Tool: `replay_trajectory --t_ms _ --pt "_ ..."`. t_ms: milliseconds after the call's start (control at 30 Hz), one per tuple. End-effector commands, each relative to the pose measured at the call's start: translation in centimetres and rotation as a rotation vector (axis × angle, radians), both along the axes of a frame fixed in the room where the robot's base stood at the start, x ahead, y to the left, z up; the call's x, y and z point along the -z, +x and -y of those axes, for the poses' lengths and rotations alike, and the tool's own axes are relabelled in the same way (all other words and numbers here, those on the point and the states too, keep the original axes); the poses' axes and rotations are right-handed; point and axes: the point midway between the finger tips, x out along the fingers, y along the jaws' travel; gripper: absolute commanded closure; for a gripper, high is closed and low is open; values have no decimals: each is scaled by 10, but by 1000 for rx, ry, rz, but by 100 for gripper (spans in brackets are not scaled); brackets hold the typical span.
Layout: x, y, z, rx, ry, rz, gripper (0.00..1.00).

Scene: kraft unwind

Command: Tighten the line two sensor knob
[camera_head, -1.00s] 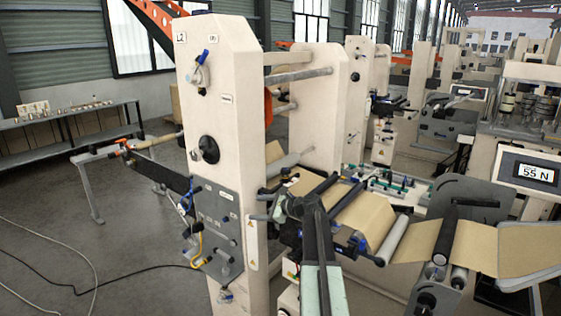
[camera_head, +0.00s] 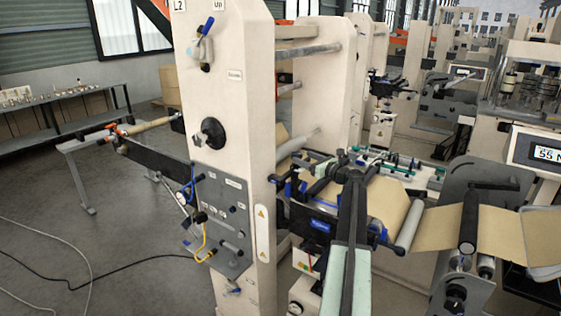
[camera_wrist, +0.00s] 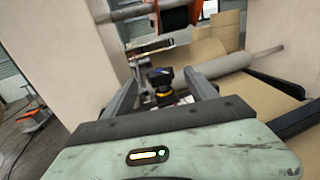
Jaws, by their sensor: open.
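A small dark knob (camera_wrist: 160,77) with a yellow ring beneath it shows between my fingers in the wrist view. I cannot tell whether this is the sensor knob of line two. My gripper (camera_wrist: 160,84) is open, with one grey finger on each side of the knob and visible gaps between. In the head view my arm reaches over the unwind stand, and the knob cannot be made out there. The tall cream frame (camera_head: 228,100) bears an "L2" label at its top left.
A kraft paper web (camera_head: 385,203) runs past a grey roller (camera_head: 409,228) to the right. A cream upright (camera_wrist: 62,70) stands close on the left in the wrist view. A display (camera_head: 540,150) reads 55 N. Cables lie on the floor at left.

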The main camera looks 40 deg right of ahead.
Motion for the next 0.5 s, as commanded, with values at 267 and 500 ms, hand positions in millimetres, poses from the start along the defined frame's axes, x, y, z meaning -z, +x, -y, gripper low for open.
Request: replay_trajectory --t_ms 267,500 --pt "12 4 -3 -6 -1 -1 34" --pt "11 32 -9 -17 -2 -1 34"
